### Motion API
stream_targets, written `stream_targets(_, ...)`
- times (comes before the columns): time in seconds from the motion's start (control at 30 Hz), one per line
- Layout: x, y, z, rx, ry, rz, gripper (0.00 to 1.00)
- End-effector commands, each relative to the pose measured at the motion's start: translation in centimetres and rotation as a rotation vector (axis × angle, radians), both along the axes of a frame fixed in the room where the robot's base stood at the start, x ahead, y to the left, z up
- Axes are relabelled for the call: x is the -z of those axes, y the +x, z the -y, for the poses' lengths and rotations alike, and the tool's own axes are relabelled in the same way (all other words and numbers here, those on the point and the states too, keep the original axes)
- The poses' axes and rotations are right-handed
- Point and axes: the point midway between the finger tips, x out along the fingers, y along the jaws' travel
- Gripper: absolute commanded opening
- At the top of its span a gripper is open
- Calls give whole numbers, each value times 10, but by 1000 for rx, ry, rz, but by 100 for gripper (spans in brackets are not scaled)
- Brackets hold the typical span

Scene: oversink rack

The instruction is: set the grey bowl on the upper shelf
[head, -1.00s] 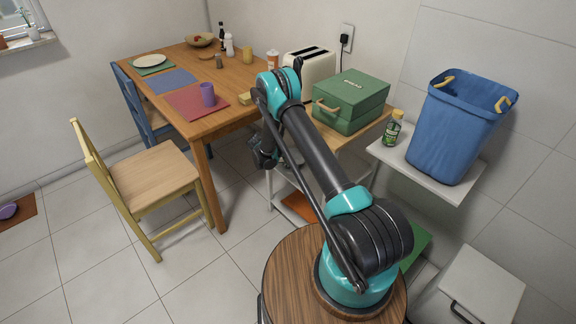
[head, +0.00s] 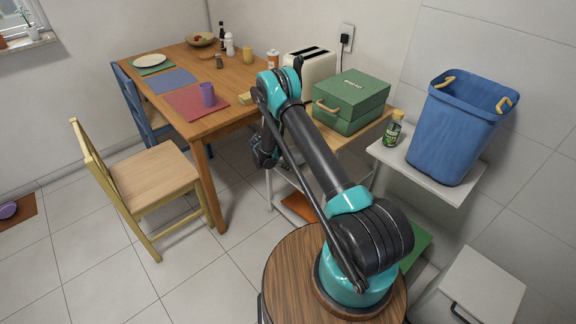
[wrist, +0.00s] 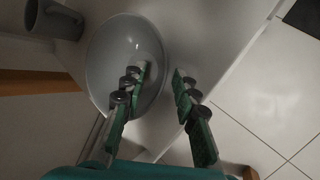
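The grey bowl (wrist: 108,62) shows in the wrist view, seen from above, on a pale surface. My gripper (wrist: 161,74) has its two green-padded fingers apart. The left finger is over the inside of the bowl and the right finger is just outside its right rim, so the rim lies between them. I cannot tell whether either finger touches it. In the head view my arm hides the bowl and the fingertips.
A grey mug (wrist: 52,20) is close beside the bowl at the upper left. In the head view a green box (head: 350,100) and a toaster (head: 309,66) stand behind my arm. A blue bin (head: 455,130) and a green-labelled jar (head: 392,132) stand on a white wall shelf (head: 435,171).

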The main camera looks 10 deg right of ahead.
Motion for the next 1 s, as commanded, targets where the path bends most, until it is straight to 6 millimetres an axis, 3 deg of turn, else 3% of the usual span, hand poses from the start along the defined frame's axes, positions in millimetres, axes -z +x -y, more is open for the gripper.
stream_targets(0.5,-75,-22,-58,-2,0,0,29)
stream_targets(0.7,-89,-26,-68,-2,0,-1,29)
stream_targets(1.0,-91,-26,-70,-1,0,0,29)
